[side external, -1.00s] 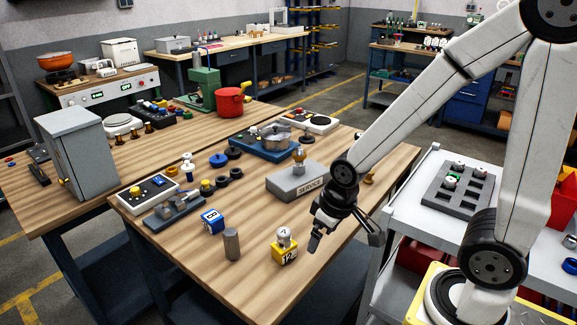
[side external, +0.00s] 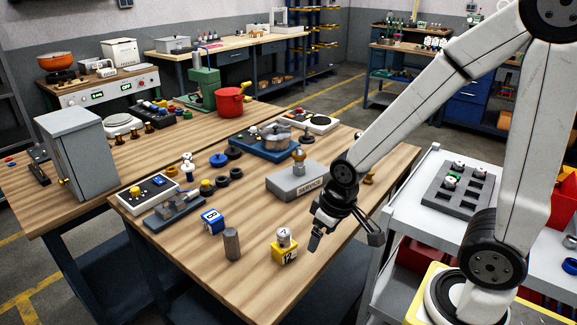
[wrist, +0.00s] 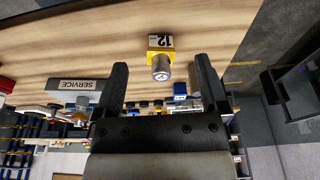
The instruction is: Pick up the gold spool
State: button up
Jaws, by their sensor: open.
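I cannot tell for certain which piece is the gold spool. A small gold spool-like piece (side external: 172,172) lies beside a white and blue piece towards the back of the near table. Another gold-brown piece (side external: 369,178) shows partly behind my arm at the table's right edge. A gold-coloured piece (side external: 298,156) stands upright on the grey SERVICE block (side external: 296,182). My gripper (side external: 345,237) is open and empty near the table's right edge, in front of that block. In the wrist view my gripper (wrist: 160,63) spreads either side of a silver-topped yellow block (wrist: 160,42), apart from it.
A white cart (side external: 408,203) with a grey tray stands right. The table's front right is bare.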

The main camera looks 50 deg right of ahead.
jog(key=shift+d, duration=0.1)
jog(key=n+g+h, duration=0.3)
jog(key=n+h, duration=1.1)
jog(key=n, duration=0.4)
send_near(371, 172)
jog(key=x, duration=0.4)
jog(key=shift+w+d+f, duration=0.15)
jog(key=shift+w+f, duration=0.05)
jog(key=shift+w, duration=0.1)
jog(key=shift+y, duration=0.3)
jog(key=shift+x, duration=3.9)
jog(key=shift+r, duration=0.1)
grip_shut()
jog(key=shift+r, duration=0.1)
